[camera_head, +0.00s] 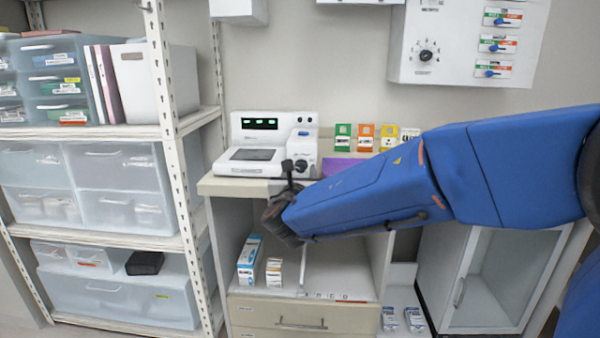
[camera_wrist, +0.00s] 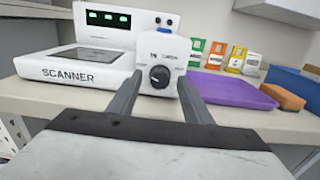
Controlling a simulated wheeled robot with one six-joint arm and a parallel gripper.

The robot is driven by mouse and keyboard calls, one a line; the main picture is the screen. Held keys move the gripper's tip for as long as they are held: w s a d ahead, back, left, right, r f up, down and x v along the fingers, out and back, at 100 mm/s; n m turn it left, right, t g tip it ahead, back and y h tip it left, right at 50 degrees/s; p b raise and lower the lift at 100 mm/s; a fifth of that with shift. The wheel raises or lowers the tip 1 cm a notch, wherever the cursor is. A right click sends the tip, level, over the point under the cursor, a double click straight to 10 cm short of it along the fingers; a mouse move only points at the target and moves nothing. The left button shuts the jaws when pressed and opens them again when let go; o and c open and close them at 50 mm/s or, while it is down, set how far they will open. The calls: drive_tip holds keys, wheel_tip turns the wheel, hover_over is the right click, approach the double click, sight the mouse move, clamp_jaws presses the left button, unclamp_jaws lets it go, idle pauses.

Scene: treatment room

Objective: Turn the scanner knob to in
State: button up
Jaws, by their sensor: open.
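The white scanner (camera_head: 259,140) stands on the counter and has a lit green display. In the wrist view its front panel (camera_wrist: 75,68) reads "SCANNER". The black scanner knob (camera_wrist: 160,76) is on the white block at the scanner's right side, with a light pointer mark on its face and small lettering above it. My gripper (camera_wrist: 158,88) is open, one finger to each side of the knob block in the wrist view. I cannot tell whether either finger touches it. In the head view my gripper (camera_head: 289,176) is in front of the knob area and partly hides it.
Several coloured boxes (camera_head: 366,137) stand behind. A wall panel (camera_head: 455,45) with a dial hangs above right. A shelf rack (camera_head: 165,100) stands left of the counter (camera_head: 225,185).

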drive_tip(key=c, duration=1.1)
drive_tip(key=shift+o, duration=0.2)
drive_tip(key=shift+m, duration=0.3)
drive_tip(key=m, duration=0.4)
drive_tip(key=shift+m, duration=2)
drive_tip(key=o, duration=1.1)
drive_tip(key=shift+c, duration=0.2)
